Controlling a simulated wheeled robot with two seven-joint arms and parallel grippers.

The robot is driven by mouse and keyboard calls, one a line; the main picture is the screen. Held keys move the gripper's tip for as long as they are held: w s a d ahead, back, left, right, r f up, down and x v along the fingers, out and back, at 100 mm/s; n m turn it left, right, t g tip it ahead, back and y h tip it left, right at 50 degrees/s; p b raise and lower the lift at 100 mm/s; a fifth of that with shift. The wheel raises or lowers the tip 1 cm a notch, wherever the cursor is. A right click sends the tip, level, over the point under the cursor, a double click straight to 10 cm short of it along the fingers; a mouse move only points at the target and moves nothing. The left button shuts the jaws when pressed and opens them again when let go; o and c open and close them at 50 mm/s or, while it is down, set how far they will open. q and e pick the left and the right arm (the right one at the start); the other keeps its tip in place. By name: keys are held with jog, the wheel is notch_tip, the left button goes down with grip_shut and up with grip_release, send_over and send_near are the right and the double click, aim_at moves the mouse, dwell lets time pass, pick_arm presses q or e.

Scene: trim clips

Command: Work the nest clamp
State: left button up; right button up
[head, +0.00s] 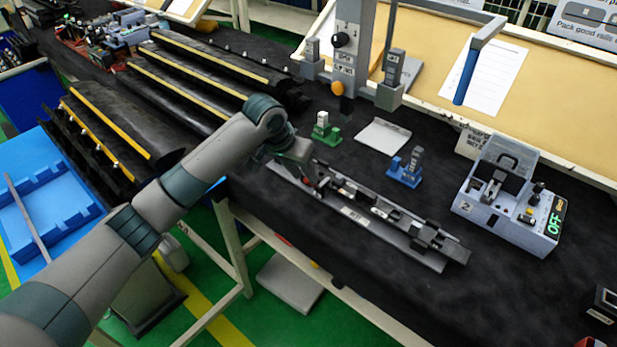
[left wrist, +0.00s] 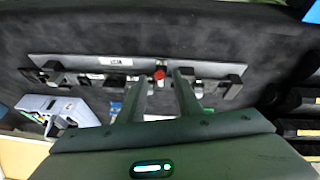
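The long grey nest (head: 352,213) lies on the black bench top, with dark blocks at both ends and small parts along it. My left gripper (head: 318,181) is over its left part, reaching in from the left and partly hiding it. In the left wrist view the nest (left wrist: 190,67) runs across the picture. A red knob (left wrist: 159,75), apparently the clamp's, shows between the tips of my left gripper (left wrist: 160,78). The two fingers are apart; I cannot tell whether they touch the knob. My right gripper is not in view.
A green block fixture (head: 326,132), a blue one (head: 405,170) and a pale plate (head: 383,135) stand behind the nest. A grey box (head: 508,210) reading OFF is at right. A press column with a blue lever (head: 467,76) rises behind. Black trim rails (head: 190,75) lie at left.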

aim_at(308, 182)
pick_arm(q)
jog(key=shift+p+x, duration=0.5)
jog(key=shift+x, duration=2)
grip_shut()
